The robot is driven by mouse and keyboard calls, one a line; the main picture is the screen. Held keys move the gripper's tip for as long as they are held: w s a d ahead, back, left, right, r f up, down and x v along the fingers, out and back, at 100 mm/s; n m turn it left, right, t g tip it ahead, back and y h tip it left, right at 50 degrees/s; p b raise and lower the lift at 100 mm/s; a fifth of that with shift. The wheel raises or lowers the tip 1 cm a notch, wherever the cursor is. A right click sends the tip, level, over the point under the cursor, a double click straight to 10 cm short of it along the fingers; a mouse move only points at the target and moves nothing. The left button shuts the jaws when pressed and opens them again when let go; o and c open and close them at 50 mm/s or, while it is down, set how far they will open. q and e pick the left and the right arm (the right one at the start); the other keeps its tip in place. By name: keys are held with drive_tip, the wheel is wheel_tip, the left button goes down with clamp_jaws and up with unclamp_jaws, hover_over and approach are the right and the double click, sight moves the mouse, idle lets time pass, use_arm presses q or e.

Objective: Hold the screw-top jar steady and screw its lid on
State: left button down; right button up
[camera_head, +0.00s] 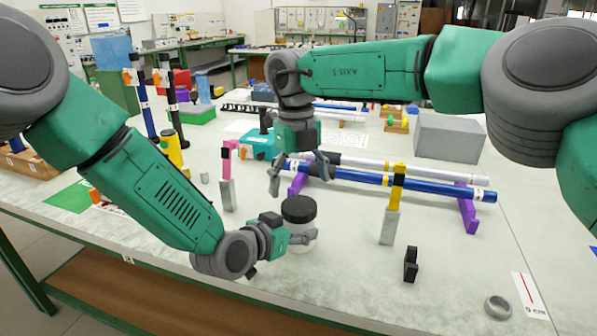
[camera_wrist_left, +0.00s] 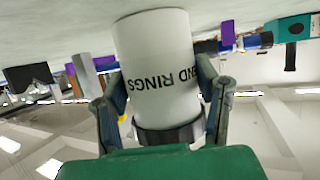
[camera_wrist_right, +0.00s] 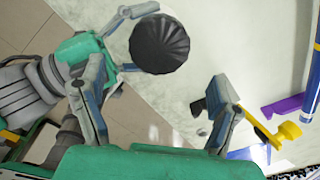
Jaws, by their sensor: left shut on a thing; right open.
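The white jar (camera_head: 302,243) stands upright near the table's front, with its black lid (camera_head: 298,209) on top. How tightly the lid sits cannot be told. My left gripper (camera_head: 290,235) is shut around the jar's side. In the left wrist view the jar (camera_wrist_left: 155,45) appears inverted, with "END RINGS" lettering, between the fingers. My right gripper (camera_head: 300,173) is open and empty, above and behind the lid, apart from it. In the right wrist view the ribbed lid (camera_wrist_right: 160,44) lies beyond the open fingers, and my left gripper shows beside it.
A blue rod (camera_head: 350,177) and a white rod lie on purple supports (camera_head: 467,215) behind the jar. A yellow-topped block (camera_head: 391,222), a black piece (camera_head: 410,264) and a grey ring (camera_head: 498,307) are to the right. A pink-topped post (camera_head: 227,190) stands left.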

sight(299, 204)
drive_tip(key=n, duration=0.7)
drive_tip(key=shift+r, duration=0.25)
drive_tip(key=n, duration=0.6)
drive_tip(key=shift+r+n, duration=0.25)
drive_tip(key=shift+n, duration=0.05)
drive_tip(key=n, duration=0.6)
drive_tip(key=shift+w+a+r, duration=0.1)
drive_tip(key=shift+r, duration=0.15)
drive_tip(key=n, duration=0.7)
drive_tip(key=shift+r+t, duration=0.25)
drive_tip(key=shift+t, duration=0.05)
drive_tip(key=shift+w+f, duration=0.1)
drive_tip(key=shift+f, duration=3.9)
drive_tip(key=c, duration=1.2)
